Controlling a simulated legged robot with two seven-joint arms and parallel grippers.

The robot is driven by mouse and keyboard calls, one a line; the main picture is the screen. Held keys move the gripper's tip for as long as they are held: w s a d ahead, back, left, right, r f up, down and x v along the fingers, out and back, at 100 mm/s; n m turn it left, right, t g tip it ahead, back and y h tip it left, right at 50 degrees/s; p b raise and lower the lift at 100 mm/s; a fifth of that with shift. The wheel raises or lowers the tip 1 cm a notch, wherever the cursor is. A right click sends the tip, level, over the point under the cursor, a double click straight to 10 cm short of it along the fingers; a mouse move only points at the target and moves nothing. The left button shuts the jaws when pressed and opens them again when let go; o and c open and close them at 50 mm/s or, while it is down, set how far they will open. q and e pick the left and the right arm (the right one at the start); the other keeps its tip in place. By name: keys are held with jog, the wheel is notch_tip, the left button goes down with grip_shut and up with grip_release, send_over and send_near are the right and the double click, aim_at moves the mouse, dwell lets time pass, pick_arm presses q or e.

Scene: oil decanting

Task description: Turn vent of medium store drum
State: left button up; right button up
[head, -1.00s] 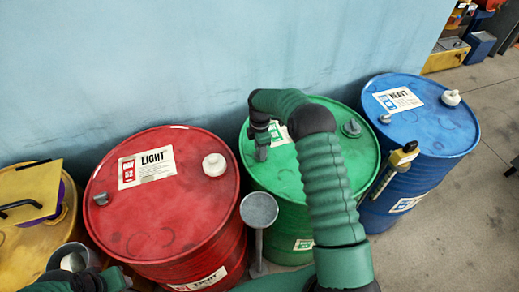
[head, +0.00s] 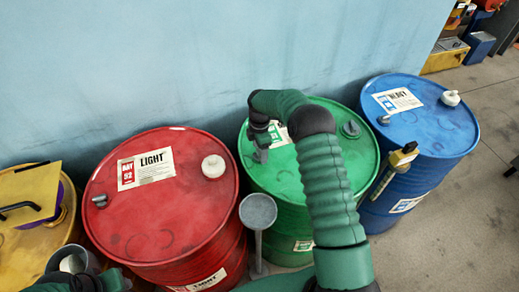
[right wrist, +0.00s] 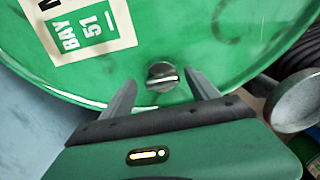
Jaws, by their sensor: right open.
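The medium store drum is the green drum (head: 315,180) in the middle of the head view. Its lid and white "BAY 51" label also show in the right wrist view (right wrist: 225,45). The vent (right wrist: 162,76) is a small grey knob with a raised bar, near the lid's rim. My right gripper (right wrist: 161,82) is open, with one finger on each side of the vent and visible gaps to it. In the head view my right gripper (head: 262,150) hides most of the vent. My left gripper (head: 85,275) is at the bottom left, its fingers not clear.
A red "LIGHT" drum (head: 160,220) stands left of the green one and a blue "HEAVY" drum (head: 430,130) right. A grey funnel-like dish (head: 258,211) rises between red and green. A yellow drum (head: 60,245) is far left. The blue wall (head: 220,60) stands close behind.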

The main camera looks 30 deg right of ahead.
notch_tip(320, 180, up, 17)
jog(key=b, duration=0.1)
jog(key=shift+f+b, duration=0.15)
jog(key=shift+b, duration=0.2)
